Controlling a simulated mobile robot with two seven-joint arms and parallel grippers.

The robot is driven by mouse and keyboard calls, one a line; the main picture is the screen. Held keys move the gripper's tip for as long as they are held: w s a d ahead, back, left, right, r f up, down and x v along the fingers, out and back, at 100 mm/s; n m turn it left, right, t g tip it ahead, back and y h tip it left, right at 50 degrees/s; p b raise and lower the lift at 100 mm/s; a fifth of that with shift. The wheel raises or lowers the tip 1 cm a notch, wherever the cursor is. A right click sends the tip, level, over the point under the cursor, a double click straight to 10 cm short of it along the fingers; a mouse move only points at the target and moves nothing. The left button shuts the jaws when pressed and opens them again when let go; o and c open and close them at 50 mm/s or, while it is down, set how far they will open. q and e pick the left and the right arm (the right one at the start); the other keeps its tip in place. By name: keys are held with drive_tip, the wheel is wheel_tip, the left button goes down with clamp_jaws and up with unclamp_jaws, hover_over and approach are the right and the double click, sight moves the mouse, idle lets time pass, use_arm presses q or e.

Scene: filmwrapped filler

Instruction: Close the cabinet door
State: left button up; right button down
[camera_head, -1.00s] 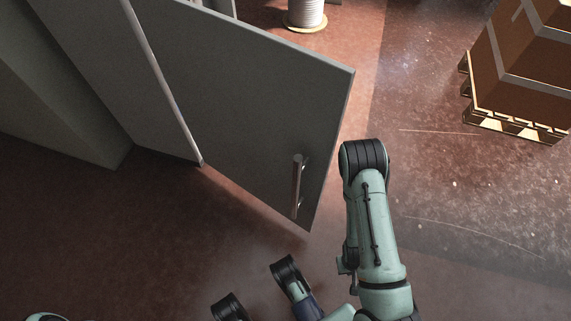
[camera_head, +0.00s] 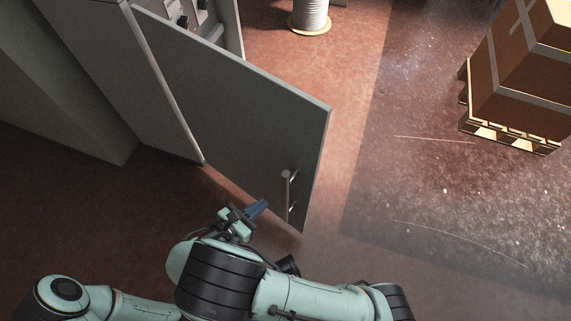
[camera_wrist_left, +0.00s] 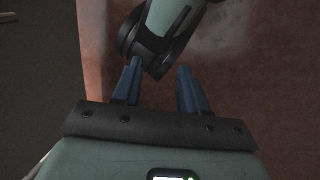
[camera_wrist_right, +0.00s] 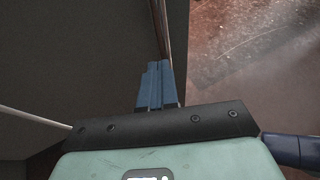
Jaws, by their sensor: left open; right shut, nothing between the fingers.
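The grey cabinet door (camera_head: 235,120) stands open, its outer face toward me, with an upright bar handle (camera_head: 287,190) near its free edge. The cabinet (camera_head: 95,65) is at upper left; some of its interior (camera_head: 190,18) shows above the door. My right gripper (camera_head: 262,207) is shut and empty, just left of the handle and close to the lower door; contact cannot be told. In the right wrist view its fingers (camera_wrist_right: 157,85) point along the door face (camera_wrist_right: 80,60) toward its edge. My left gripper (camera_wrist_left: 158,85) is open and empty in the left wrist view, and cannot be made out in the head view.
A pallet (camera_head: 510,137) with brown boxes (camera_head: 520,75) stands at upper right. A cable reel (camera_head: 310,15) stands at the top, beyond the door. The floor (camera_head: 440,200) right of the door is clear. My arms fill the bottom of the head view.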

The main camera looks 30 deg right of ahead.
sight(288, 166)
drive_tip(key=shift+n+t+h, duration=0.3)
drive_tip(key=shift+t, duration=0.5)
drive_tip(key=w+d+b, duration=0.1)
drive_tip(key=w+d, duration=0.1)
drive_tip(key=d, duration=0.1)
drive_tip(key=w+d+b, duration=0.1)
drive_tip(key=d, duration=0.2)
drive_tip(key=w+d+b, duration=0.1)
drive_tip(key=w+d, duration=0.1)
drive_tip(key=d, duration=0.1)
drive_tip(key=shift+w+d, duration=0.3)
drive_tip(key=shift+d, duration=0.05)
use_arm(q)
drive_tip(key=shift+t+y, duration=0.4)
drive_tip(key=shift+t, duration=0.3)
drive_tip(key=shift+w+a+f, duration=0.25)
drive_tip(key=shift+w+f, duration=0.3)
drive_tip(key=shift+w, duration=0.2)
drive_tip(key=shift+w+a+f, duration=0.3)
drive_tip(key=shift+w+f, duration=0.25)
drive_tip(key=shift+w, duration=0.25)
drive_tip(key=shift+w+a+f, duration=0.25)
drive_tip(key=shift+w+f, duration=0.3)
drive_tip(key=shift+w, duration=0.2)
use_arm(e)
drive_tip(key=shift+w+d+r, duration=0.1)
drive_tip(key=shift+w+d, duration=0.1)
drive_tip(key=shift+d, duration=0.3)
